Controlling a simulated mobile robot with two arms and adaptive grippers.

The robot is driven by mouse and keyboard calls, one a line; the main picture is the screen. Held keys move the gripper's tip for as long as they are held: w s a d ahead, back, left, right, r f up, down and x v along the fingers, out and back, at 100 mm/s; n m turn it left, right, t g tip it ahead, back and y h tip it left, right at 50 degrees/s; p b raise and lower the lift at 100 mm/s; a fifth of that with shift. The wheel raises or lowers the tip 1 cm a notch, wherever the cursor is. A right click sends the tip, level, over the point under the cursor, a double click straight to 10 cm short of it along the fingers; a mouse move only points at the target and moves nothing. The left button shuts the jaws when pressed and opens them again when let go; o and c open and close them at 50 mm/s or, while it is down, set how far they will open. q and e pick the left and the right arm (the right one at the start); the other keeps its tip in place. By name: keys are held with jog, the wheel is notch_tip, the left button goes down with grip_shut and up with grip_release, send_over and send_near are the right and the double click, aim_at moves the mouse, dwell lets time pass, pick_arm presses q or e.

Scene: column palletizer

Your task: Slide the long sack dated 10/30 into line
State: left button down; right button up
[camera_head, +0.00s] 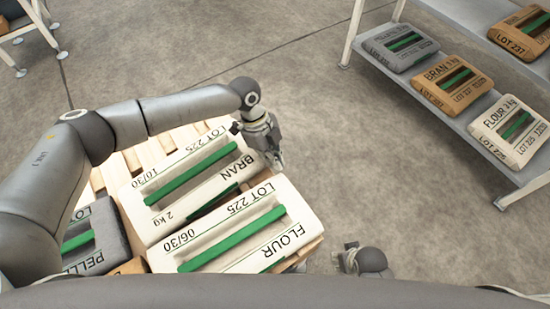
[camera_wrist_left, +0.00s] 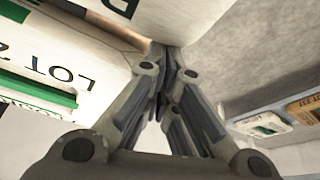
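The long white sack dated 10/30 (camera_head: 190,178), marked BRAN 2 kg with a green stripe, lies flat on the pallet (camera_head: 128,160). Beside it, on the near side, lies a white FLOUR sack dated 06/30 (camera_head: 235,238). My left gripper (camera_head: 277,162) is at the right end of the 10/30 sack, fingers pointing down. In the left wrist view its fingers (camera_wrist_left: 165,60) meet with nothing visible between them, close to a white sack face; contact cannot be told. My right gripper (camera_head: 348,258) is low, right of the pallet; its fingers are too small to read.
A grey PELLETS sack (camera_head: 88,238) lies at the left of the pallet. A grey shelf (camera_head: 440,95) at the right holds several sacks. Bare floor lies between pallet and shelf. A rack leg (camera_head: 45,30) stands at the far left.

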pick_arm(q)
jog(key=v, duration=1.2)
